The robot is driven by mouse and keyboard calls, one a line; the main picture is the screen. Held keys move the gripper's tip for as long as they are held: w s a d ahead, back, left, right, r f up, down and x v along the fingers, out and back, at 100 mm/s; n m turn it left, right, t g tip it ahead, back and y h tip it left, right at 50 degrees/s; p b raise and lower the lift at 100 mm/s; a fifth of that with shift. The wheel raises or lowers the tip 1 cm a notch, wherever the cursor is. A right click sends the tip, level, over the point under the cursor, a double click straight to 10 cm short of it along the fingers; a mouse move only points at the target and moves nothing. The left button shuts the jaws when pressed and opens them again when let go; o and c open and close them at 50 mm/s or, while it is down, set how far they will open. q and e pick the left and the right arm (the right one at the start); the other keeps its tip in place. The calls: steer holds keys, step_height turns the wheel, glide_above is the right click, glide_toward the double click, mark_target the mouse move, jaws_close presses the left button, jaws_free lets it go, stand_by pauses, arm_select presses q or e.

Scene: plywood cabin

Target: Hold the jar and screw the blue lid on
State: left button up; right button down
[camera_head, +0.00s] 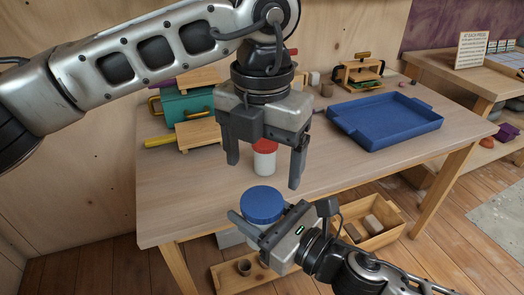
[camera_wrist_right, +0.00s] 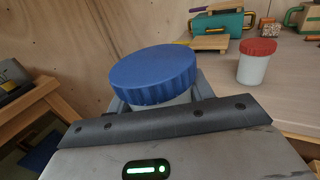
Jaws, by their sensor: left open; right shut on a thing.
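The jar (camera_wrist_right: 176,100) is pale, and its body is mostly hidden by my right gripper (camera_head: 259,224). That gripper is shut on the jar and holds it upright in front of the table's near edge.
A white jar with a red lid (camera_head: 264,148) stands on the table (camera_head: 350,170) behind my left gripper. A blue tray (camera_head: 385,125) is at the right. A wooden crate (camera_head: 372,240) is below the table.

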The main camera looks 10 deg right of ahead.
mark_target(263, 201)
arm_select(q)
steer(key=n, duration=0.7)
steer(key=shift+r+n, duration=0.25)
steer(key=shift+n, duration=0.15)
steer(key=n, duration=0.6)
steer(key=shift+s+r+n, duration=0.1)
steer(key=shift+r+n, duration=0.15)
steer(key=shift+n, duration=0.15)
steer(key=shift+f, duration=4.05)
steer(key=c, duration=1)
steer(key=m, duration=0.6)
steer(key=shift+c, duration=0.2)
steer(key=o, duration=1.1)
